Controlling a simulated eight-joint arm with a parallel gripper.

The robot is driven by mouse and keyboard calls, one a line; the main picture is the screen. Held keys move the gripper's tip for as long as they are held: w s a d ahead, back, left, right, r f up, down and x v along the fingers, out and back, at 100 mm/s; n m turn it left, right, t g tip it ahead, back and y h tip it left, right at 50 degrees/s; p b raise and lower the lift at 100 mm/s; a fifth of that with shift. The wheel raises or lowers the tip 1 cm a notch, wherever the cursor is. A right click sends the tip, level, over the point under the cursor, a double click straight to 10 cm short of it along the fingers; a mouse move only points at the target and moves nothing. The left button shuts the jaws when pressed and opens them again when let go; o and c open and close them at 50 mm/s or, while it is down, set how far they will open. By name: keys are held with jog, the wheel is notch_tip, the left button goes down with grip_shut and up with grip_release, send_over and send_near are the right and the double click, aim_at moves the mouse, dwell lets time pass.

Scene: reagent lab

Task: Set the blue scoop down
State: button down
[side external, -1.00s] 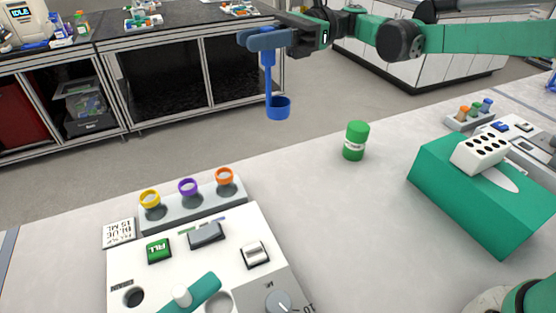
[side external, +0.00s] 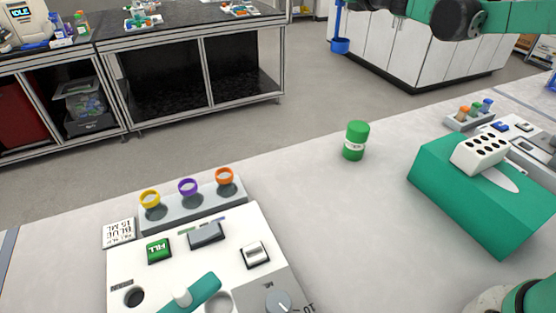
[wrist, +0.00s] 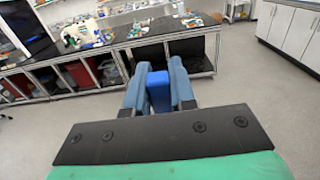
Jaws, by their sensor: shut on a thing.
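The blue scoop (side external: 340,45) hangs upright at the top of the side external view, its cup low and its handle running up out of the frame. In the wrist view the scoop's blue handle (wrist: 159,92) sits between the two fingers of my gripper (wrist: 160,88), which is shut on it. The scoop is in the air, apart from the white bench (side external: 330,210). My gripper's fingers are out of the frame at the top of the side external view.
A green-lidded jar (side external: 355,141) stands mid-bench. A holder with yellow, purple and orange rings (side external: 190,200) and a white dispenser panel (side external: 200,260) are at front left. A green block (side external: 480,195) with a white rack stands at right. Bench around the jar is clear.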

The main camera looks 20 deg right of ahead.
jog(key=s+d+m+g+h, duration=0.6)
jog(key=s+d+m+h, duration=0.1)
jog(key=d+h, duration=0.15)
jog(key=s+d+m+g+h, duration=0.55)
jog(key=s+d+h, duration=0.2)
jog(key=d, duration=0.25)
notch_tip(320, 180, down, 20)
jog(key=m, duration=0.1)
jog(key=shift+w+h, duration=0.3)
jog(key=shift+w, duration=0.05)
jog(key=shift+d+f, duration=0.1)
jog(key=shift+f, duration=0.05)
jog(key=c, duration=0.7)
grip_release()
jog(key=shift+c, duration=0.2)
